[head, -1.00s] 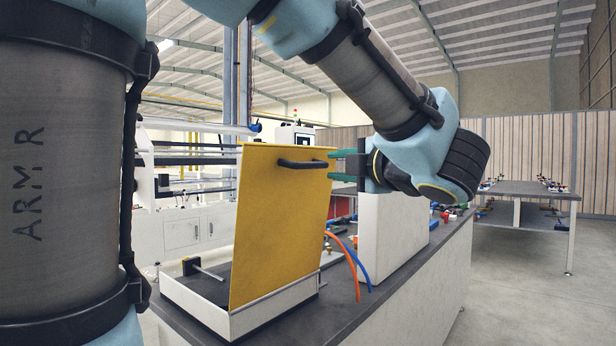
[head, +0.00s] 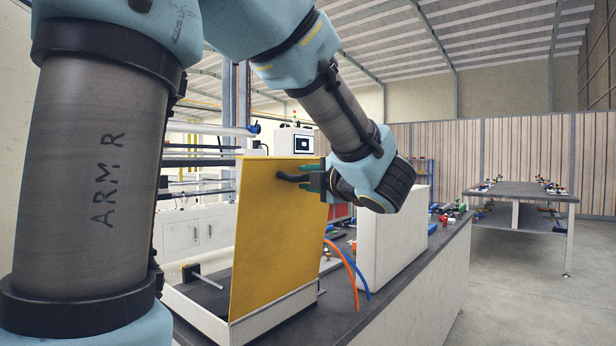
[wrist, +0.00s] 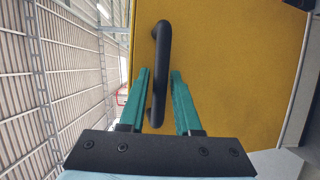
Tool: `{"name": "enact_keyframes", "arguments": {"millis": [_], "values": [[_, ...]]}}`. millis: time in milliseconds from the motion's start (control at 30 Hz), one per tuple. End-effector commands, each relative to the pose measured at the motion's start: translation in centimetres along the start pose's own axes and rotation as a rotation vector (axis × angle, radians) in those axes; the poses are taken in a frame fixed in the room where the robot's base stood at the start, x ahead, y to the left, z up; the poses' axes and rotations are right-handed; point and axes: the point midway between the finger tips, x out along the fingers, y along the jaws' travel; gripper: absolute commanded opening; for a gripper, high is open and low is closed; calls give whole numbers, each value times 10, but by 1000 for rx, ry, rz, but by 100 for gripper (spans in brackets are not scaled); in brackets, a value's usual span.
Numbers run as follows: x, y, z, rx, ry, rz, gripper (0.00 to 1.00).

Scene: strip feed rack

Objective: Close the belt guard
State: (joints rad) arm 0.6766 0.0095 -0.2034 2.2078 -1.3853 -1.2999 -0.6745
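The belt guard (head: 268,240) is a flat yellow panel standing nearly upright on a low white frame (head: 272,303) on the bench, so it is open. Its black bar handle (head: 293,177) is near the top edge. In the wrist view the handle (wrist: 161,65) stands out from the yellow panel (wrist: 225,60). My gripper (wrist: 158,78) has two green fingers, spread apart, with the handle's lower part between them. A gap shows on both sides of the handle. In the head view my gripper (head: 312,180) is at the handle's right end and its fingers are partly hidden.
A white box (head: 392,240) stands on the bench right of the guard. Orange and blue hoses (head: 350,268) hang between them. A black rod-like part (head: 190,272) lies in the frame behind the guard. A table (head: 520,192) stands further right, beyond open floor.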

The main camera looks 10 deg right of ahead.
Motion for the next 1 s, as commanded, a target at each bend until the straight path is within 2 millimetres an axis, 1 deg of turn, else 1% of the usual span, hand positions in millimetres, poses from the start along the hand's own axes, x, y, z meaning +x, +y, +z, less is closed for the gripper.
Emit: {"name": "enact_keyframes", "arguments": {"millis": [167, 400, 467, 1000], "values": [[0, 0, 0, 0, 0, 0, 32], [0, 0, 0, 1, -1, 0, 5], [0, 0, 0, 1, -1, 0, 0], [0, 0, 0, 1, -1, 0, 0]]}}
